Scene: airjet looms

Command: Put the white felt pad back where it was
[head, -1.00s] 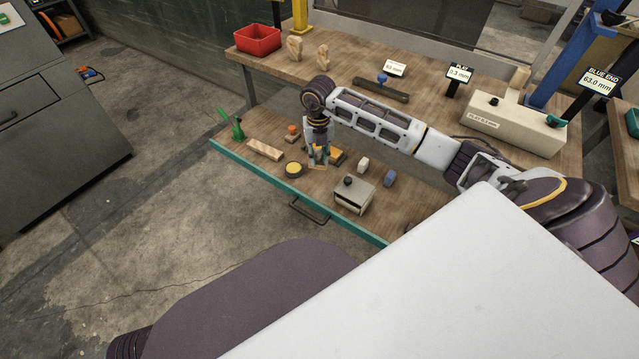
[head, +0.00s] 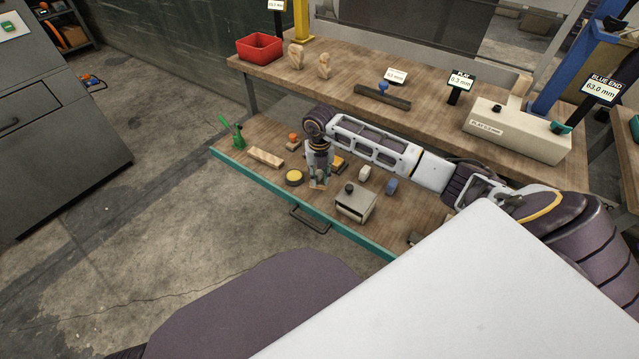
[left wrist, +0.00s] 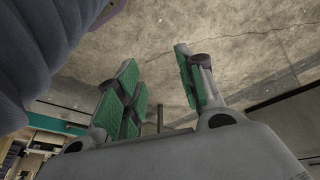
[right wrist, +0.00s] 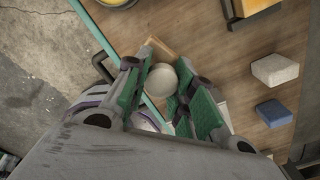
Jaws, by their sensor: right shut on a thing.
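My right gripper (head: 318,181) is low over the front of the wooden shelf, between a yellow round tin (head: 294,178) and a grey box with a black knob (head: 354,204). In the right wrist view its fingers (right wrist: 160,82) are shut around a pale, round-topped piece (right wrist: 160,78); a light wooden edge shows just beyond it. This may be the white felt pad, but its underside is hidden. A separate whitish block (right wrist: 275,69) lies on the shelf beside a blue block (right wrist: 273,112). My left gripper (left wrist: 160,72) is open and empty over the floor.
A green-edged shelf front (head: 260,188) with a handle runs below. A wooden bar (head: 266,157), an orange-knobbed piece (head: 294,141) and a green item (head: 235,134) stand to the left. A red bin (head: 260,47) and a pale gauge block (head: 515,130) are on the upper bench.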

